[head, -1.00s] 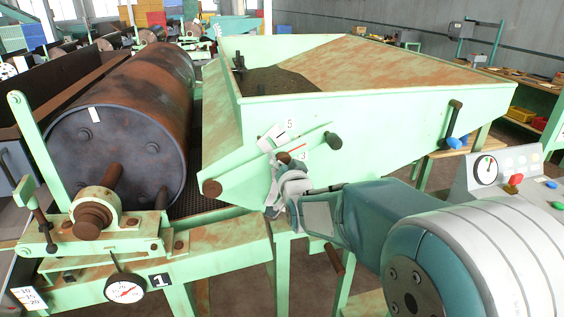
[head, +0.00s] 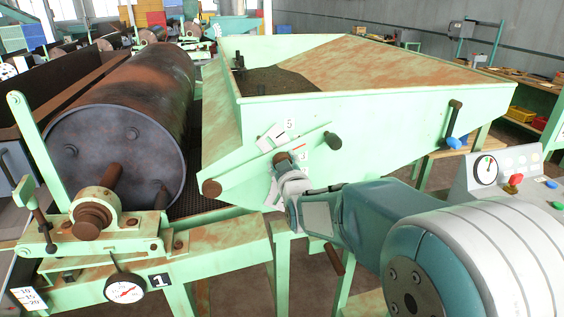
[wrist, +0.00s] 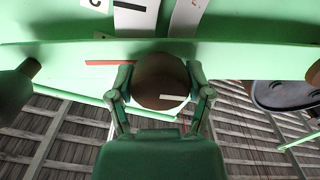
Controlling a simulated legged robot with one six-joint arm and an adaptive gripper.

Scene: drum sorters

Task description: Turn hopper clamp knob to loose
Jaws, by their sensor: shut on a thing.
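The pale green hopper (head: 370,125) stands right of the drum, with dark material inside. A round brown knob (wrist: 160,82) with a white mark, apparently the clamp knob, is at its front plate. The white mark lies low and slightly right on the knob's face in the wrist view. A red line (wrist: 110,62) is on the green part to the left. My gripper (wrist: 160,85) is shut on the knob, one finger on each side. In the head view my gripper (head: 289,185) is just below the brown knob (head: 283,157), and its fingertips are hard to make out.
White number plates (head: 289,126) sit above the knob. A green bar with a dark handle (head: 333,140) passes close by. A rusty drum (head: 125,140) and a dial gauge (head: 124,289) are left. A control panel (head: 510,175) stands right.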

